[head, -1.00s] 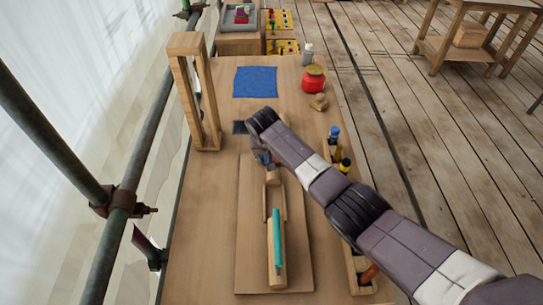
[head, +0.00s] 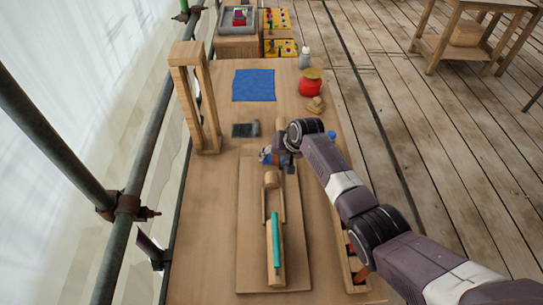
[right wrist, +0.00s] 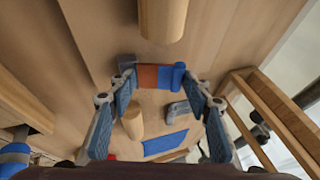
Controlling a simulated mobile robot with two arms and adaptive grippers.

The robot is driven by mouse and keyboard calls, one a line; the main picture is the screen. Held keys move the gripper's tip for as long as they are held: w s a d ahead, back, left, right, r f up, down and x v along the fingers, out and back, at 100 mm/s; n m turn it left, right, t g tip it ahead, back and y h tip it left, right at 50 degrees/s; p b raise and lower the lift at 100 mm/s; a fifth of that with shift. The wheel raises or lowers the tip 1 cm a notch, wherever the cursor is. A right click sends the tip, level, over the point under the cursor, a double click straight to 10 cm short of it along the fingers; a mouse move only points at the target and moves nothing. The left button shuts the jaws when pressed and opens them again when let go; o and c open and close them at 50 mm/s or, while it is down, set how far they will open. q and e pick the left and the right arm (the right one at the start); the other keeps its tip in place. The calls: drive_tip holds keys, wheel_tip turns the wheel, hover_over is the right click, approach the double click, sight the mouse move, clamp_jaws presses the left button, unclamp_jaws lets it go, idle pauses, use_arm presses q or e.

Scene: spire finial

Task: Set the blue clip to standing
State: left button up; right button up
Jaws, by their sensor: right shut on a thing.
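My right gripper (head: 270,157) is over the far end of the wooden board (head: 245,220). In the right wrist view its fingertips (right wrist: 157,78) close on a small piece with a blue part and a red-brown part, which I take to be the blue clip (right wrist: 176,76). The clip lies sideways across the gap between the fingertips. In the head view the gripper largely hides it, and I cannot tell whether it touches the board. My left gripper is not in view.
A wooden fixture with a teal strip (head: 275,240) lies on the board. A tall wooden frame (head: 181,100) stands at left. A wooden tray (head: 352,265) is at the right edge.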

drive_tip(key=shift+d+r+y+b, duration=0.2)
drive_tip(key=shift+d+y+b, duration=0.15)
drive_tip(key=shift+y, duration=0.65)
drive_tip(key=o, duration=1.2)
drive_tip(key=shift+c, duration=0.2)
drive_tip(key=v, duration=1.2)
drive_tip(key=shift+d+f, duration=0.1)
